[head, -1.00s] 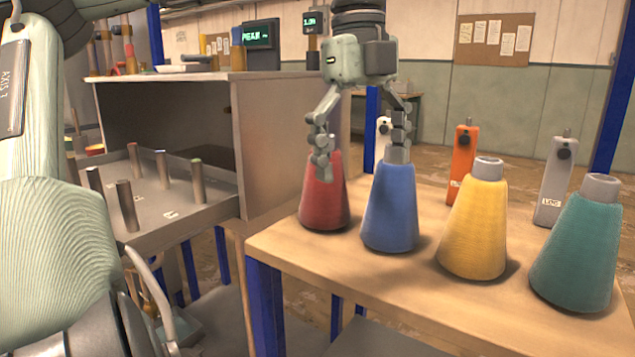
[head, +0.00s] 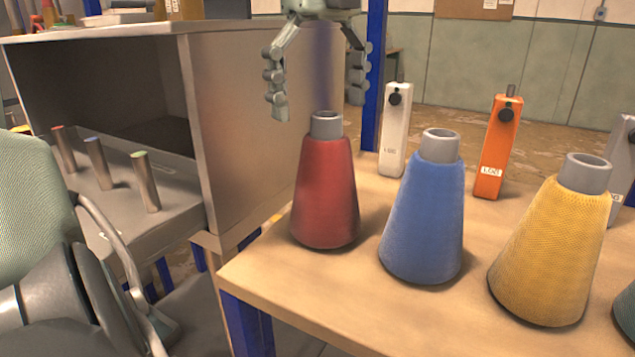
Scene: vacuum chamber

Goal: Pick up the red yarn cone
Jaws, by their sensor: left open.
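The red yarn cone (head: 325,200) stands upright on the wooden table, nearest the table's left end, with a grey core tip (head: 326,124) showing at its top. My left gripper (head: 317,104) hangs from the top edge of the head view, pointing down, with its fingers spread wide and nothing between them. Its fingertips are at about the height of the cone's tip in the picture, one to each side. I cannot tell its exact depth against the cone. My right gripper is not in view.
A blue cone (head: 425,215) stands close right of the red one, then a yellow cone (head: 550,250) and part of a teal cone (head: 628,318). White (head: 395,135) and orange (head: 496,150) handheld devices stand behind. A cabinet (head: 240,130) with a pegged tray (head: 120,205) is left.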

